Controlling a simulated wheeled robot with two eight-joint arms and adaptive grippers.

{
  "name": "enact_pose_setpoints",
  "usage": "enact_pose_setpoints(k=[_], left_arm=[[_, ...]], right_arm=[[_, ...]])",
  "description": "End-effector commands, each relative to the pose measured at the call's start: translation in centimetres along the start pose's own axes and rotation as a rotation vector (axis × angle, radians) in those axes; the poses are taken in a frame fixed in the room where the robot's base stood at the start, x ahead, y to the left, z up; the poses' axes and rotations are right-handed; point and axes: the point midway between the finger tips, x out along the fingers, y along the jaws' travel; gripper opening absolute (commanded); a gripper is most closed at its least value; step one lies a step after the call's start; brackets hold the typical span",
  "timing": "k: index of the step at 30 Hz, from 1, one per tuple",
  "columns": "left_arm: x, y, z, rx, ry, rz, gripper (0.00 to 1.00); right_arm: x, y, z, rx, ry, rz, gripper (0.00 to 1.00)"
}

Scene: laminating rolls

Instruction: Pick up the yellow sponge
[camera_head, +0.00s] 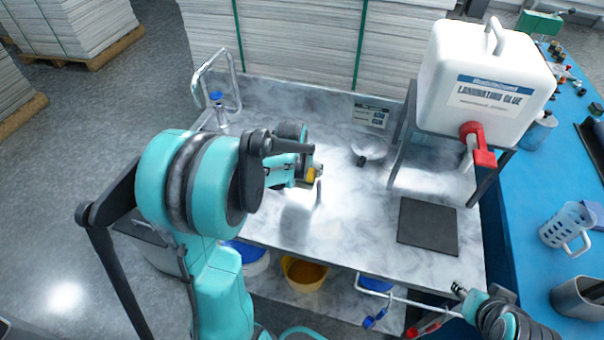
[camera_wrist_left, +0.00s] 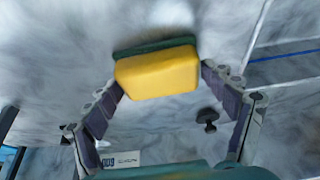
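The yellow sponge (camera_wrist_left: 157,74) with a dark green backing sits between the two fingertips of my left gripper (camera_wrist_left: 160,80) in the left wrist view. Both fingers touch its ends, and it looks clear of the blurred surface behind it. In the head view only a small yellow part of the sponge (camera_head: 311,175) shows at my left gripper (camera_head: 314,178), above the marble counter (camera_head: 300,250); the arm hides the rest. My right gripper (camera_head: 472,292) is at the lower right, near the counter's front edge, and its finger opening is unclear.
A white glue container (camera_head: 485,75) with a red tap stands on a metal stand at the right. A dark square pad (camera_head: 428,226) and a small bowl (camera_head: 369,150) are on the counter. A faucet (camera_head: 220,85) is at the left. Buckets, one yellow (camera_head: 304,273), stand below.

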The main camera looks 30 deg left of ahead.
Motion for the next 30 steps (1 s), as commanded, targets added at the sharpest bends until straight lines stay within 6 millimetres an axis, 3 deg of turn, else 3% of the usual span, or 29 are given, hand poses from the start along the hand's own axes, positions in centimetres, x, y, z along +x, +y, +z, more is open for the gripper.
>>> enact_pose_setpoints(k=[1, 3, 16, 24, 30], left_arm=[[0.0, 0.0, 0.0, 0.0, 0.0, 0.0, 0.6], [0.0, 0.0, 0.0, 0.0, 0.0, 0.0, 0.45], [-0.5, 0.0, -0.2, 0.0, 0.0, 0.0, 0.45], [-4.4, 0.0, -1.8, 0.0, 0.0, 0.0, 0.45], [-5.7, 4.1, -5.5, 0.006, 0.0, 0.002, 0.45]], right_arm=[[0.0, 0.0, 0.0, 0.0, 0.0, 0.0, 0.4], [0.0, 0.0, 0.0, 0.0, 0.0, 0.0, 0.4], [-0.3, 0.0, -0.2, 0.0, 0.0, 0.0, 0.4], [-2.0, 0.0, -1.4, 0.0, 0.0, 0.0, 0.4], [-3.2, 0.0, -2.3, 0.0, 0.0, 0.0, 0.4]])
